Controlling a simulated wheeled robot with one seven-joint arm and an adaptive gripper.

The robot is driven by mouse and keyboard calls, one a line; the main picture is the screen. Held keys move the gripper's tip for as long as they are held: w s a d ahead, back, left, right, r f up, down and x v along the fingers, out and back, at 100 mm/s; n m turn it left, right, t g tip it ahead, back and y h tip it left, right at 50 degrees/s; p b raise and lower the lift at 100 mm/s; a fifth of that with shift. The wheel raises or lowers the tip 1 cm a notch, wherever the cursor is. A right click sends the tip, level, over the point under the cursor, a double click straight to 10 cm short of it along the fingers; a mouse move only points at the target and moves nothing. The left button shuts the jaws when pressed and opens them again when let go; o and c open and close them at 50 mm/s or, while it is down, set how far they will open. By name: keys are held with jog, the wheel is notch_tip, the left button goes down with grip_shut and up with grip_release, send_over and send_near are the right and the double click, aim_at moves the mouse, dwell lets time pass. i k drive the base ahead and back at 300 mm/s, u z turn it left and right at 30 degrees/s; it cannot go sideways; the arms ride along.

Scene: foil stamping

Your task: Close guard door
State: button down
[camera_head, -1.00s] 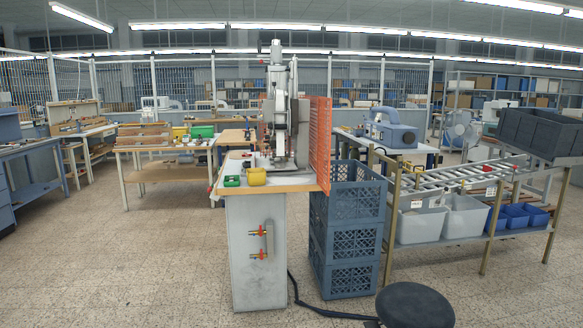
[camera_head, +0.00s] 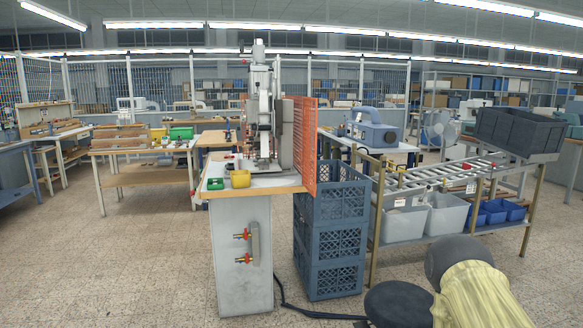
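The orange mesh guard door (camera_head: 310,145) stands upright at the right side of the foil stamping press (camera_head: 264,120) and appears strongly foreshortened. Its near edge reaches down past the bench edge. The press front facing me is uncovered. I cannot make out a hinge or handle on the door. The press stands on a bench (camera_head: 240,245) with a wooden-edged top and a grey cabinet. Part of my arm shows at the lower right, with a grey rounded part and a pale yellow part. My gripper is out of view.
Stacked blue crates (camera_head: 335,240) stand right of the bench. Beyond them is a roller rack (camera_head: 440,178) with grey and blue bins. A black stool (camera_head: 398,305) stands at the front right. The left floor is free.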

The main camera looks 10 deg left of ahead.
aim_at(313, 192)
jog(key=i, duration=1.5)
jog(key=u, duration=0.5)
